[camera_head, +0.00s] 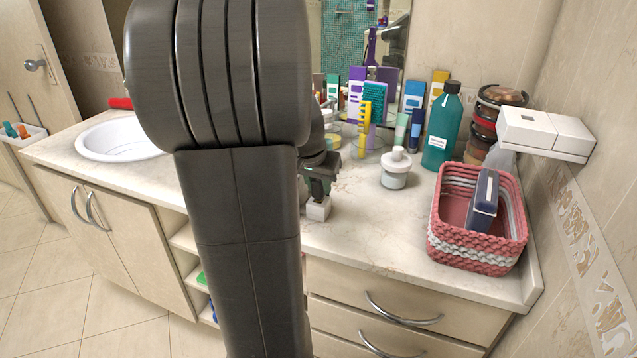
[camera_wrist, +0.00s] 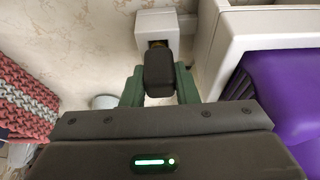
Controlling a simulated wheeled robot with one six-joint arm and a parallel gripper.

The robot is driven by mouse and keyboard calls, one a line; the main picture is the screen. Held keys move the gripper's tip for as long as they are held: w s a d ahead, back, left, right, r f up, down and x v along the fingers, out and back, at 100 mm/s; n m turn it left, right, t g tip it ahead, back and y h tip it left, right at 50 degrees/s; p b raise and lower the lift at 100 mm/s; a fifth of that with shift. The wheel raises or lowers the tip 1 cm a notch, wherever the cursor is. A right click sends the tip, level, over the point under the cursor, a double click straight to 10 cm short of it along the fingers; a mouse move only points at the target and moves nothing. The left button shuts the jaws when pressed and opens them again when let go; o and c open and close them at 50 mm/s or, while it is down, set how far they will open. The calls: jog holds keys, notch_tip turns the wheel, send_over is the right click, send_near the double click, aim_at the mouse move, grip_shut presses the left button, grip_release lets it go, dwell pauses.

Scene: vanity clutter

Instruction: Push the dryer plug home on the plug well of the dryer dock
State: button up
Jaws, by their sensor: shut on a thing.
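The dryer plug (camera_wrist: 159,72) is a small dark block between the green fingers of my gripper (camera_wrist: 160,92) in the wrist view. My gripper is shut on it. The plug well (camera_wrist: 157,26) is a white box just beyond the plug. A brass-coloured bit shows between the plug and the well; I cannot tell whether the plug touches or enters it. In the head view, my gripper (camera_head: 320,182) is low over the counter, right above the white box (camera_head: 318,209). The plug cannot be made out there, and my arm hides much around it.
A pink woven basket (camera_head: 448,240) stands right on the counter (camera_head: 365,232). A white jar (camera_head: 396,168) and a teal bottle (camera_head: 441,130) stand behind. In the wrist view, a white-framed purple thing (camera_wrist: 275,95) is close on the right. Counter between gripper and basket is clear.

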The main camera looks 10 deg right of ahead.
jog(key=shift+f+b, duration=0.45)
jog(key=shift+f, duration=0.15)
jog(key=o, duration=1.1)
jog(key=v, duration=1.4)
jog(key=shift+p, duration=0.35)
jog(key=shift+f, duration=0.1)
jog(key=x, duration=1.3)
jog(key=shift+w+f+b, duration=0.1)
jog(key=shift+f+b, duration=0.1)
jog(key=shift+b, duration=0.1)
jog(key=shift+w+d+r, duration=0.1)
jog(key=shift+r, duration=0.1)
jog(key=shift+p, duration=0.3)
